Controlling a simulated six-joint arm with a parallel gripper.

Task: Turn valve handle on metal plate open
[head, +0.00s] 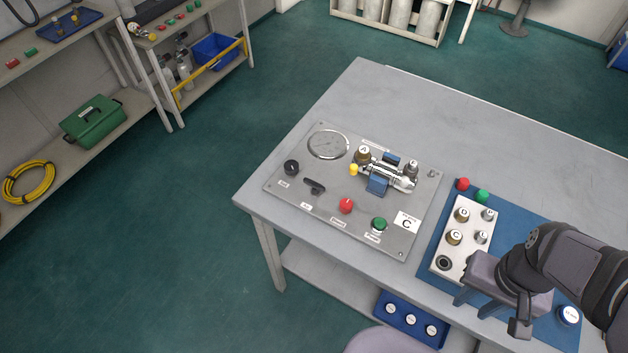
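The metal plate (290,196) lies flat on the grey table. A silver valve assembly (400,178) is fixed at its upper right, with a blue handle-like block (377,186) at its near side and another blue part behind. A small black lever (315,187) sits at the plate's left. I cannot tell from this view which part is the valve handle, or its open or closed position. My gripper (474,304) is at the lower right, near the front of the blue mat, well away from the plate. Its fingers look apart, with nothing visible between them.
The blue mat (430,236) holds a block of fittings (470,218) near my gripper. The table's back right is clear.

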